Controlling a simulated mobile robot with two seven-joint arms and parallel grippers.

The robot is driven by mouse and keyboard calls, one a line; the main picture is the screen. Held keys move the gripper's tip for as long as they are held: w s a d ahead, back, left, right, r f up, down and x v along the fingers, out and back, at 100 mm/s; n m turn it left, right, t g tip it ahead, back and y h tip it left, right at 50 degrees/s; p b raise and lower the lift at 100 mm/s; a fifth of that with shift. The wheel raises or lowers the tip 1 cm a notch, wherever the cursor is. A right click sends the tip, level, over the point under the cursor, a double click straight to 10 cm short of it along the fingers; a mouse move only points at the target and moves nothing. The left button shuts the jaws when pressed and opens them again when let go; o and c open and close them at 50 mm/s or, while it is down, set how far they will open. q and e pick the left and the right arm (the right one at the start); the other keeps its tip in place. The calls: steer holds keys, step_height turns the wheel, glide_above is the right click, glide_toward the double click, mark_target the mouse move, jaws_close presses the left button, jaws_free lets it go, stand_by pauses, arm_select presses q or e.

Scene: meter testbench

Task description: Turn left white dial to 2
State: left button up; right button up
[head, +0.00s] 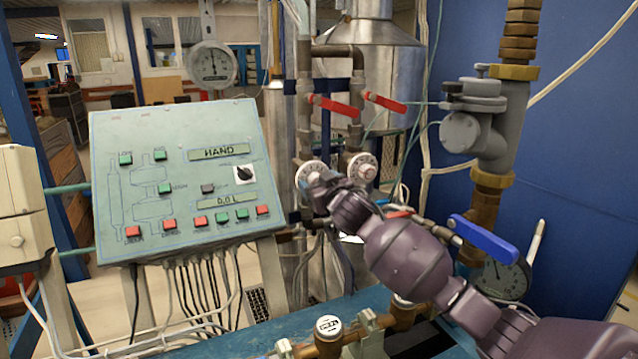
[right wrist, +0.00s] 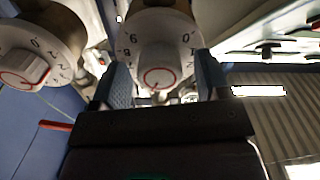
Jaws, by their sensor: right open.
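The left white dial (head: 307,170) is on the pipework right of the control panel. My right gripper (head: 318,188) is open in front of it and hides its lower right part. In the right wrist view the left dial (right wrist: 158,38) appears upside down between the two blue fingers of my right gripper (right wrist: 162,70). The fingers flank its lower rim; I cannot tell if they touch it. Digits 9, 0, 1 and 2 show, with a red ring near its bottom. The right white dial (head: 362,167) is beside it and also shows in the right wrist view (right wrist: 35,52). My left gripper is not in view.
The control panel (head: 180,185) with buttons and a switch stands at the left. Two red-handled valves (head: 335,106) sit above the dials. A blue valve handle (head: 484,238) and a gauge (head: 508,275) are at the right, close to my right arm. Brass pipework (head: 405,315) runs below.

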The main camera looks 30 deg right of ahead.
steer(key=c, duration=0.9)
steer(key=shift+n, duration=9.7)
